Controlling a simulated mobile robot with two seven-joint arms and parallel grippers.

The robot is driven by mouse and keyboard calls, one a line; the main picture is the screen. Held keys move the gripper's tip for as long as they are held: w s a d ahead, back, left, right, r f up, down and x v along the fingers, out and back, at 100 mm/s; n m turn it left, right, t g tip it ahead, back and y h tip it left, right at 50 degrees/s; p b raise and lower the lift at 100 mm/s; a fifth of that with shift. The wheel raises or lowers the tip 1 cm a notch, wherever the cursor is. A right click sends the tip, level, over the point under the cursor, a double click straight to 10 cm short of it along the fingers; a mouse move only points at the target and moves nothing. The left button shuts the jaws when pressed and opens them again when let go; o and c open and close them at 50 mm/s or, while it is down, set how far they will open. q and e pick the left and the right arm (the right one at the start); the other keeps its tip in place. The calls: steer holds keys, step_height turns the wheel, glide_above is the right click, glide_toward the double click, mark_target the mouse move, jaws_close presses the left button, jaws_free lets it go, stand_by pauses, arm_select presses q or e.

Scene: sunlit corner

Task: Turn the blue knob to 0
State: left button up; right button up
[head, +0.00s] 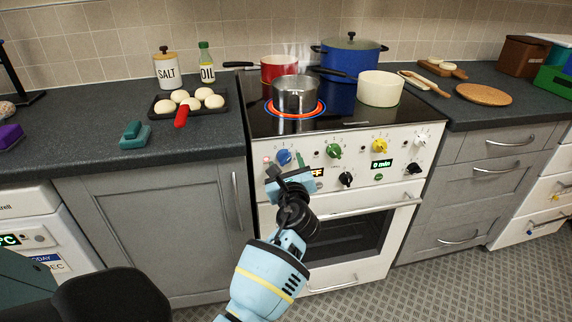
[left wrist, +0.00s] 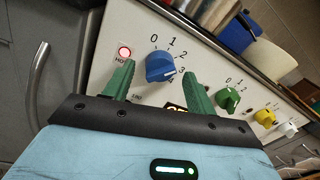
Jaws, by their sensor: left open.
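The blue knob (head: 283,157) is at the left end of the white stove's control panel. My left gripper (head: 286,162) is in front of the panel at the knob. In the wrist view its green fingers (left wrist: 156,82) are open, one on either side of the knob, with visible gaps; I cannot tell whether they reach around it. My right gripper is not in view.
A red lamp (left wrist: 124,53) glows left of the knob. The green knob (head: 334,151), yellow knob (head: 380,145) and black knob (head: 346,179) are to its right. A steaming steel pot (head: 295,94) stands on a glowing burner. The oven handle (head: 372,206) sticks out below.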

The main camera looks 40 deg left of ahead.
arm_select(q)
steer(key=shift+w+a, duration=0.3)
steer(key=shift+a, duration=0.05)
steer(key=shift+c, duration=0.2)
steer(key=c, duration=0.9)
